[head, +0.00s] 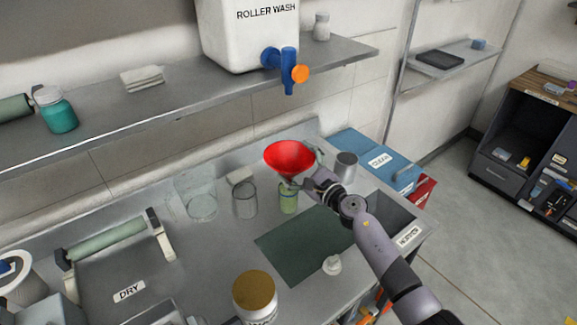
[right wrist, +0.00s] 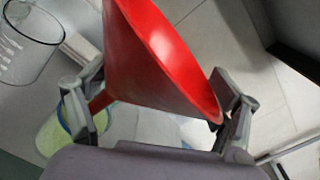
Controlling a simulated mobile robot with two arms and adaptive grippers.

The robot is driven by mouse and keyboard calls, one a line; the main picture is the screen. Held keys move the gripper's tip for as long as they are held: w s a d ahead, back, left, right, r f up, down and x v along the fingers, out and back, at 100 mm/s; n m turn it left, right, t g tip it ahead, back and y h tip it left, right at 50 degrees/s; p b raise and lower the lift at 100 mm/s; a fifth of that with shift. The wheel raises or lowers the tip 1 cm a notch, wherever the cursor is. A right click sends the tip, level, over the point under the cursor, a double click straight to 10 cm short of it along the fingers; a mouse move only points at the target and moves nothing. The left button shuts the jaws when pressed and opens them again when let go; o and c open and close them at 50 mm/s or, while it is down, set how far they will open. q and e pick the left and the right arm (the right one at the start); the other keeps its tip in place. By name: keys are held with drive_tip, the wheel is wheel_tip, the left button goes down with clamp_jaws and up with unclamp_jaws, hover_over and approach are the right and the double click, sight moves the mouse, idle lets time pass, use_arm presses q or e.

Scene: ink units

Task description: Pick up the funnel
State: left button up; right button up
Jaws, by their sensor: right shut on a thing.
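The red funnel (head: 289,157) is wide end up above the worktop in the head view. My right gripper (head: 303,182) is shut on it, and the funnel also fills the middle of the right wrist view (right wrist: 160,55), tilted between the two fingers. A small jar with light green contents (head: 288,199) stands just below the funnel. The spout is partly hidden by the fingers, and I cannot tell whether it touches the jar. My left gripper is not in view.
An empty glass beaker (head: 245,200) and a larger clear one (head: 201,205) stand left of the jar. A metal cup (head: 345,166) is to the right. A dark green mat (head: 303,245) and brown-lidded jar (head: 255,293) are in front. A shelf (head: 190,95) overhangs behind.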

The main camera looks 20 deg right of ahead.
drive_tip(key=shift+r, duration=0.1)
drive_tip(key=shift+c, duration=0.8)
